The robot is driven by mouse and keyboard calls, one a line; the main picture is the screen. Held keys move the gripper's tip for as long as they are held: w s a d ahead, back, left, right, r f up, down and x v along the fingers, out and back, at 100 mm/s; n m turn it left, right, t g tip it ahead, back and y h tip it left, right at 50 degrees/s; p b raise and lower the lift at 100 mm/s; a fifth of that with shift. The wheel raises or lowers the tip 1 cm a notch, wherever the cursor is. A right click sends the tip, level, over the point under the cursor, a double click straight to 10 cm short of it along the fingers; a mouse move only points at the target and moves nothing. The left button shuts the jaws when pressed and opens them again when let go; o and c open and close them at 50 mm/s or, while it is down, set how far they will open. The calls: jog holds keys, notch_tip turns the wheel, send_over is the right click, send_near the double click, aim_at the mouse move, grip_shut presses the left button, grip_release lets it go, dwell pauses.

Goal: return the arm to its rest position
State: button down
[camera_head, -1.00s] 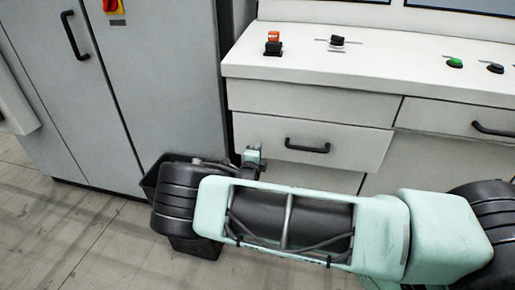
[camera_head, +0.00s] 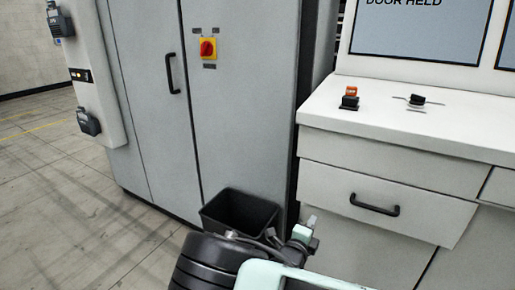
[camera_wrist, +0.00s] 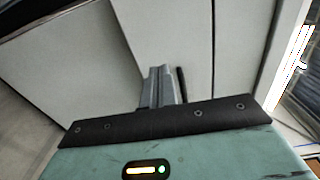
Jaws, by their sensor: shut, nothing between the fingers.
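My gripper (camera_wrist: 162,86) shows in the wrist view, its grey fingers together with nothing between them. It points toward pale grey and white panels. In the head view my arm crosses the bottom of the picture, and its dark joint and pale green link are cut off by the lower edge.
A black bin (camera_head: 240,212) stands on the floor beside my arm, against the grey cabinet (camera_head: 240,120) with a red and yellow switch (camera_head: 208,48). A white console (camera_head: 400,150) with a drawer handle (camera_head: 375,205) is at right. Open floor (camera_head: 70,210) lies at left.

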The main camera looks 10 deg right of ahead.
jog(key=s+r+m+g+y+p, duration=0.1)
jog(key=s+r+m+g, duration=0.2)
jog(key=s+m+g, duration=0.5)
jog(key=s+r+m+g+p, duration=0.1)
jog(key=s+r+m+g, duration=0.15)
jog(key=s+m, duration=0.6)
jog(key=s+a+r+m+g+y, duration=0.1)
jog(key=s+a+r+m+y, duration=0.2)
jog(key=s+r+m, duration=0.2)
jog(key=s+a+r+m+g+y+p, duration=0.1)
jog(key=s+a+r+m+y, duration=0.2)
jog(key=s+r+m, duration=0.3)
jog(key=s+a+r+m+g+y, duration=0.1)
jog(key=s+a+r+m+y, duration=0.2)
jog(key=s+r+m, duration=0.3)
notch_tip(320, 180, up, 3)
jog(key=m+y, duration=0.1)
jog(key=m, duration=0.4)
jog(key=shift+s+a+y+p, duration=0.15)
jog(key=shift+a+y+p, duration=0.15)
jog(key=shift+p, duration=0.1)
jog(key=shift+d+r+g, duration=0.1)
jog(key=shift+g, duration=0.15)
